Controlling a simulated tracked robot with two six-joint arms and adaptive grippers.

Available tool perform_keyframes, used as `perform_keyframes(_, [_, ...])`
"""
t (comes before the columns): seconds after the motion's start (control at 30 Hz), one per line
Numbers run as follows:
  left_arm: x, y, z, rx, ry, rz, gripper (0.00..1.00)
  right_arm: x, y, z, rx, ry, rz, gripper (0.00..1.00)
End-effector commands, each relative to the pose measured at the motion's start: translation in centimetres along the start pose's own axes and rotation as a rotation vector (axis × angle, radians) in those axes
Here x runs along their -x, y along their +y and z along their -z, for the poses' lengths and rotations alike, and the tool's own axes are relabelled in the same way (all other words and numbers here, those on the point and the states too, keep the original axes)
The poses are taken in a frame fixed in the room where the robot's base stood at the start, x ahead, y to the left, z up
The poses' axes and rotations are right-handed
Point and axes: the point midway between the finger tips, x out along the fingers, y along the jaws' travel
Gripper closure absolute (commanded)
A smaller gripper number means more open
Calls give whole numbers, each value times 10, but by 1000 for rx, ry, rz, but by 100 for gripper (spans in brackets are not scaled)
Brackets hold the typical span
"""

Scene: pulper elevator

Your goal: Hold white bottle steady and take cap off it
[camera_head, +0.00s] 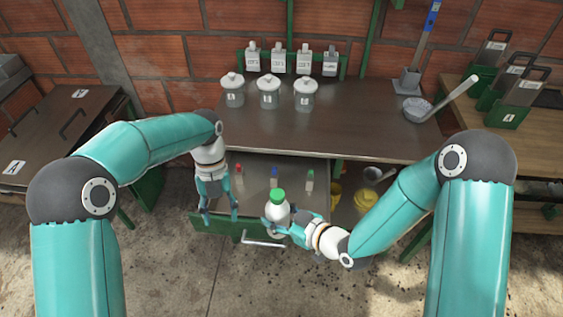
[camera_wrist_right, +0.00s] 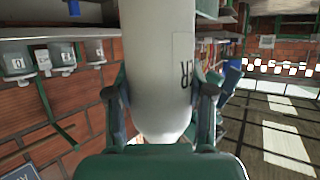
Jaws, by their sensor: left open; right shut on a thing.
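The white bottle (camera_head: 276,212) with its green cap (camera_head: 278,195) stands roughly upright, held above the front of the open drawer. My right gripper (camera_head: 278,226) is shut on the bottle's body from the right. In the right wrist view the white bottle (camera_wrist_right: 158,60) fills the middle between the two fingers of my right gripper (camera_wrist_right: 160,105), with part of a dark label showing. The green cap is on the bottle's top in the head view. My left gripper (camera_head: 219,212) is open and empty, pointing down to the left of the bottle and apart from it.
The open drawer (camera_head: 225,227) holds small bottles with red (camera_head: 238,178), blue (camera_head: 273,183) and green (camera_head: 309,180) tops. Several lidded jars stand on the dark table (camera_head: 350,130) behind. Yellow containers (camera_head: 367,200) sit on a lower shelf right of the drawer.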

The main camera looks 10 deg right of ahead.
Motion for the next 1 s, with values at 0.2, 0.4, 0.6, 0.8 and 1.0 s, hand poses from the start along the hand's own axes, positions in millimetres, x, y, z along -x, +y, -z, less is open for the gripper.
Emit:
perform_keyframes(0.2, [94, -59, 10, -164, -185, -22, 46, 0, 0, 1, 1, 2, -1, 100])
perform_keyframes(0.4, [139, -112, 35, -261, -311, -2, 46, 0, 0, 0, 1, 2, -1, 100])
perform_keyframes(0.6, [147, -139, 57, -324, -342, -11, 46, 0, 0, 0, 0, 2, -1, 100])
perform_keyframes(0.8, [134, -144, 56, -334, -343, -14, 46, 0, 0, 0, 0, 2, -1, 100])
perform_keyframes(1.0, [106, -144, 46, -334, -340, -13, 46, 0, 0, 0, 0, 2, -1, 100])
